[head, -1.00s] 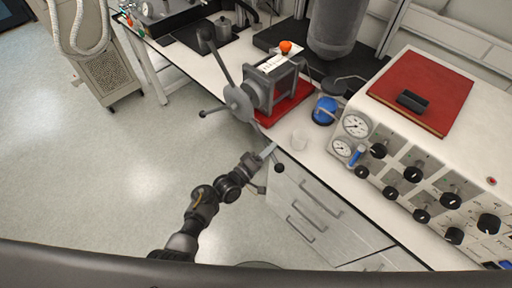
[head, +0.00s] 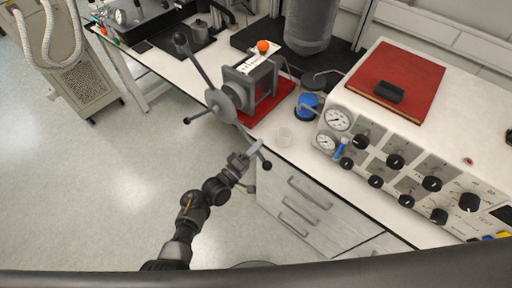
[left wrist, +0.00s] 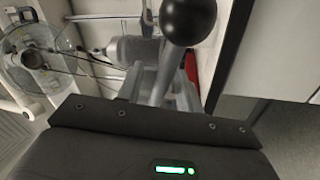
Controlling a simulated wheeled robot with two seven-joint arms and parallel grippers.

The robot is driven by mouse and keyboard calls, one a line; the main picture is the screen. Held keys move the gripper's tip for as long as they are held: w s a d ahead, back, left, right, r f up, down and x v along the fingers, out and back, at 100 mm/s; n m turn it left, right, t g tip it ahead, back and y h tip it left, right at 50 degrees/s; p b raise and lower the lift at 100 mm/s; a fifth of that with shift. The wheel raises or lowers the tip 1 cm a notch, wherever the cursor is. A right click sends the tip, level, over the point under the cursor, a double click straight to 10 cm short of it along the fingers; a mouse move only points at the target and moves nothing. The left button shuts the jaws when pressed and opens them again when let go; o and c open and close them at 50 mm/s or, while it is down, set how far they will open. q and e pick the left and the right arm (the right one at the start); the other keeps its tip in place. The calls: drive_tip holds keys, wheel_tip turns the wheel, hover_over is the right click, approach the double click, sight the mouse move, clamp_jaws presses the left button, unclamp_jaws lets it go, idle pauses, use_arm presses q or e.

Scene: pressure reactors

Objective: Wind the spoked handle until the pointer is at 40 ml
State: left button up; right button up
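The spoked handle (head: 222,105) is a grey hub with ball-ended spokes on the front of a grey device over a red base. One long spoke points up-left, a short one left, and another ends in a dark knob at lower right. A pale scale plate (head: 258,62) lies on top, its pointer too small to read. My left gripper (head: 252,155) is at the lower spokes, close beside the lower-right knob. In the left wrist view a black ball knob (left wrist: 188,20) is close ahead of it. Whether the fingers grip a spoke is unclear. My right gripper is out of view.
An orange ball (head: 263,46) sits by the scale. A control panel (head: 400,170) with dials and knobs is further right. Drawers are below; the floor at left is clear.

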use_arm(q)
drive_tip(key=b+v, duration=0.2)
drive_tip(key=v, duration=0.8)
drive_tip(key=shift+s+a, duration=0.25)
drive_tip(key=shift+f, duration=0.15)
idle(0.4)
idle(0.5)
